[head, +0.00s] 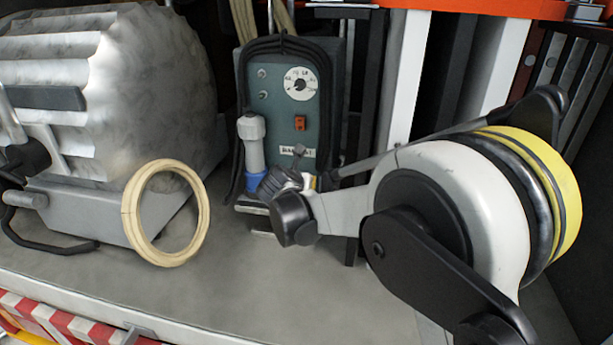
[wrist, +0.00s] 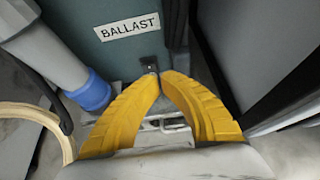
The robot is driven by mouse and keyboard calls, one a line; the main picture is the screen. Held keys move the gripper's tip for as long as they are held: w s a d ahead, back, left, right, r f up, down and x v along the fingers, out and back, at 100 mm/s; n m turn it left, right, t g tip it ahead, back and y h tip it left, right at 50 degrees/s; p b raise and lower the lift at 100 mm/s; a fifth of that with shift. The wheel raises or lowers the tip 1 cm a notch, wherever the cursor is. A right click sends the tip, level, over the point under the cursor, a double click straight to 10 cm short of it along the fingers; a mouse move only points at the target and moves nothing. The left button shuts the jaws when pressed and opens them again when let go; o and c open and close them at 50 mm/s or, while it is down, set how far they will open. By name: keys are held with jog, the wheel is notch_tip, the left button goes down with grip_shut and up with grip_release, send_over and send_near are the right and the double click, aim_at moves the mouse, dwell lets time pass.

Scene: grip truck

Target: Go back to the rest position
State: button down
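My gripper (wrist: 160,78) shows in the wrist view as two yellow fingers. Their tips come together in front of the ballast box, and I see nothing held between them. In the head view my arm reaches in from the right, and its wrist is in front of the lower part of the green ballast box (head: 318,85). There the gripper is mostly hidden behind the wrist, with only a bit of yellow showing. The box also shows in the wrist view (wrist: 112,48), with its "BALLAST" label above the fingertips.
A blue-and-white plug (head: 252,150) hangs on the box's front, left of my gripper. A cream cable ring (head: 128,215) leans against a large ribbed lamp (head: 160,75) at the left. Dark and white uprights (head: 409,75) stand behind my arm. The grey shelf floor (head: 235,280) is clear in front.

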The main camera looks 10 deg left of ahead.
jog(key=shift+v, duration=1)
